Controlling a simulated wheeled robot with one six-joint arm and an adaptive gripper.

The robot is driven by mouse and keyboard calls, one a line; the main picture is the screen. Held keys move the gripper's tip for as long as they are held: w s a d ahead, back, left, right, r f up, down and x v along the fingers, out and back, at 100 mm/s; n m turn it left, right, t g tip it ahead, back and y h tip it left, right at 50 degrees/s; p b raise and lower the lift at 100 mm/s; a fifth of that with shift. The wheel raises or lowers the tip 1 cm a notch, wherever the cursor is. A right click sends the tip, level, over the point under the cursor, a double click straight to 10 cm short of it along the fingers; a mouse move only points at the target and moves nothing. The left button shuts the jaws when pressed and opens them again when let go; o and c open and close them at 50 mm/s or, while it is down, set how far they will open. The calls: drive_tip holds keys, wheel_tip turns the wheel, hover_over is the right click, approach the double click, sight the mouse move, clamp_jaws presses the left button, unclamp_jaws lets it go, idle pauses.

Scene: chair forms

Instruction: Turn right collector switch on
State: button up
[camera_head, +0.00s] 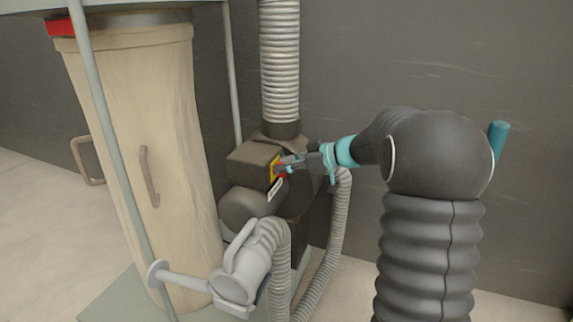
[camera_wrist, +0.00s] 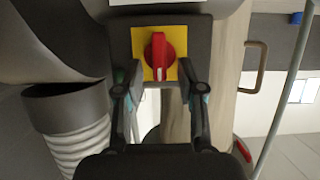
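The collector switch is a red rotary knob (camera_wrist: 159,56) on a yellow plate (camera_wrist: 179,42), set on a dark box (camera_head: 250,163) of the dust collector. In the wrist view the knob points along the picture's vertical, with a white mark at its lower end. My gripper (camera_wrist: 159,88) is open, with its two fingers apart on either side of the knob's lower end. I cannot tell whether the fingertips touch it. In the head view my gripper (camera_head: 281,166) is at the yellow plate and hides most of the knob.
A beige collector bag (camera_head: 130,120) with a handle stands at the left. A ribbed hose (camera_head: 280,60) rises above the box, and others curve below it. A grey pole (camera_head: 100,110) stands in front of the bag. A dark wall is behind.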

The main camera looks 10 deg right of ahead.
clamp_jaws()
idle(0.4)
drive_tip(key=m+g+y+p, duration=0.1)
drive_tip(key=m+y, duration=0.1)
drive_tip(key=m, duration=0.2)
drive_tip(key=w+f+m+g+y+p, duration=0.1)
drive_tip(key=m+y, duration=0.1)
drive_tip(key=m, duration=0.3)
drive_tip(key=w+d+f+m+g+y+p, duration=0.1)
drive_tip(key=m+g+y, duration=0.1)
drive_tip(key=m, duration=0.2)
idle(0.6)
drive_tip(key=shift+f+m, duration=0.1)
drive_tip(key=shift+m, duration=0.2)
idle(0.3)
